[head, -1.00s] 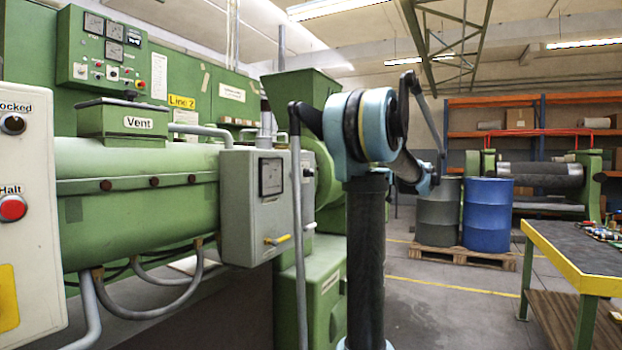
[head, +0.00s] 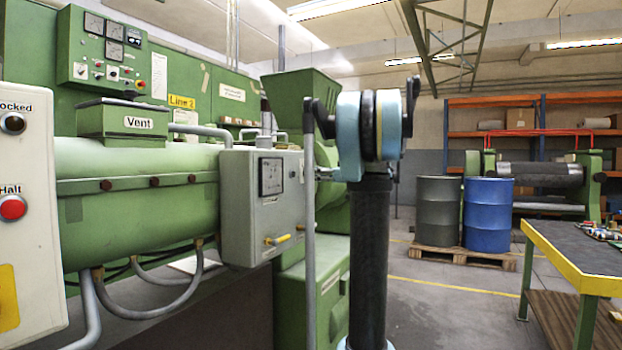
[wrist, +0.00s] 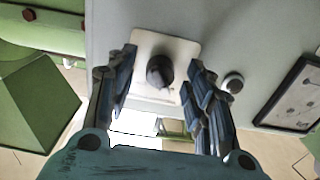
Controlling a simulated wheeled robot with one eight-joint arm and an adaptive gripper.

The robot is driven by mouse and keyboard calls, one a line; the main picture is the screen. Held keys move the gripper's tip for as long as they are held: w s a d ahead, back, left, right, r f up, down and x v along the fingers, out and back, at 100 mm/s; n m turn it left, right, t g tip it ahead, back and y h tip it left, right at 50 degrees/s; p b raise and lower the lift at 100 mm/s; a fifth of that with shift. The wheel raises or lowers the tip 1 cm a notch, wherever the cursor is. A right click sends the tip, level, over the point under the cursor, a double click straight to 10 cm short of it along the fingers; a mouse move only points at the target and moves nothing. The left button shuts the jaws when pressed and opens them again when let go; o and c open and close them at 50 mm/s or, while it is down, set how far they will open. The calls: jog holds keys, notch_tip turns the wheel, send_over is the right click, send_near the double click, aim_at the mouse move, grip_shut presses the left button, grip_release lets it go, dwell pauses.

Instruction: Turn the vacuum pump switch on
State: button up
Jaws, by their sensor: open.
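In the wrist view a dark round knob (wrist: 160,72), likely the switch, sits on a pale square plate (wrist: 180,48) on a grey panel face. I cannot read any label by it. My gripper (wrist: 162,60) is open, with one finger on each side of the knob. I cannot tell whether the fingers touch it. In the head view the grey control box (head: 238,200) carries a gauge (head: 270,176) and a yellow lever (head: 284,239). My arm stands just right of this box, and the fingers cannot be made out there.
A small round button (wrist: 233,83) and a dark-framed meter (wrist: 296,93) lie right of the knob. The green Vent machine (head: 130,210) is on the left. Drums (head: 488,215) on a pallet and a workbench (head: 580,250) stand right, with open floor between.

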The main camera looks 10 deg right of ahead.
jog(key=shift+w+a, duration=0.45)
jog(key=shift+a, duration=0.15)
jog(key=shift+c, duration=0.3)
jog(key=c, duration=1)
jog(key=shift+m, duration=0.4)
jog(key=m, duration=0.6)
jog(key=shift+m, duration=0.4)
jog(key=m, duration=0.4)
jog(key=shift+r+m, duration=0.1)
jog(key=shift+m, duration=0.3)
jog(key=shift+s+m, duration=0.1)
jog(key=shift+m, duration=0.6)
